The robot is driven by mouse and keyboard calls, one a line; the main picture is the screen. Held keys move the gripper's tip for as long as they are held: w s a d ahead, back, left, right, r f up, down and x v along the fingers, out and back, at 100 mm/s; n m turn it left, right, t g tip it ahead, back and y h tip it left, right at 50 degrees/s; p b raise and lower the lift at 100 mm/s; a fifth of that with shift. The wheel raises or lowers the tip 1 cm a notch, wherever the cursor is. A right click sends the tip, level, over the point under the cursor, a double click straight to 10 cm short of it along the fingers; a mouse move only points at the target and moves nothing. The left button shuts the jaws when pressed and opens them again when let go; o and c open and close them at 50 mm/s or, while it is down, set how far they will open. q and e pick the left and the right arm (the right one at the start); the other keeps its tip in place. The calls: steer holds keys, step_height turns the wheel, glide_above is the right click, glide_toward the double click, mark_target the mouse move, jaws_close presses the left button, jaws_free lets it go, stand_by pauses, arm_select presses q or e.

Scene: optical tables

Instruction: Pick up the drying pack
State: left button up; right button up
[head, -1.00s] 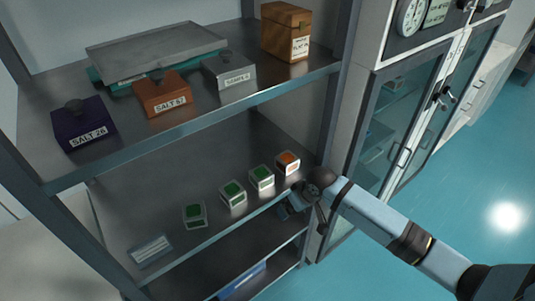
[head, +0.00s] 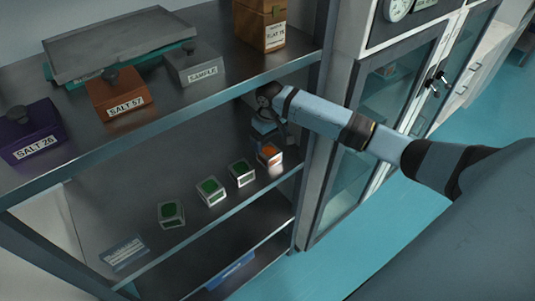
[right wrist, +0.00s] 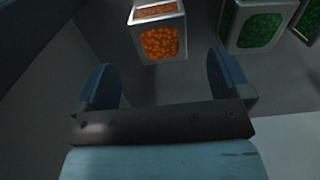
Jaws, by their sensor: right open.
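Several small clear-windowed drying packs stand in a row on the middle shelf. One has orange beads (head: 269,154), at the right end of the row; the others have green beads, the nearest of them (head: 242,172) just to its left. My right gripper (head: 266,127) is over the middle shelf, close to the orange pack. In the right wrist view its two fingers (right wrist: 165,82) are open and empty. The orange pack (right wrist: 159,34) lies just beyond the fingertips, roughly between their lines, and a green pack (right wrist: 257,24) is to the right. My left gripper is not in view.
The upper shelf edge (head: 160,119) runs above the packs. On that shelf are a purple block (head: 31,133), an orange block (head: 119,95), a grey sample block (head: 195,66) and a wooden box (head: 262,25). A flat labelled case (head: 124,253) lies left of the packs. A shelf post is at the right.

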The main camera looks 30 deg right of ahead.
mark_target(269, 150)
step_height(269, 150, down, 8)
steer(key=shift+r+p, duration=0.1)
steer(key=shift+p, duration=0.55)
steer(key=shift+c, duration=0.3)
steer(key=c, duration=1)
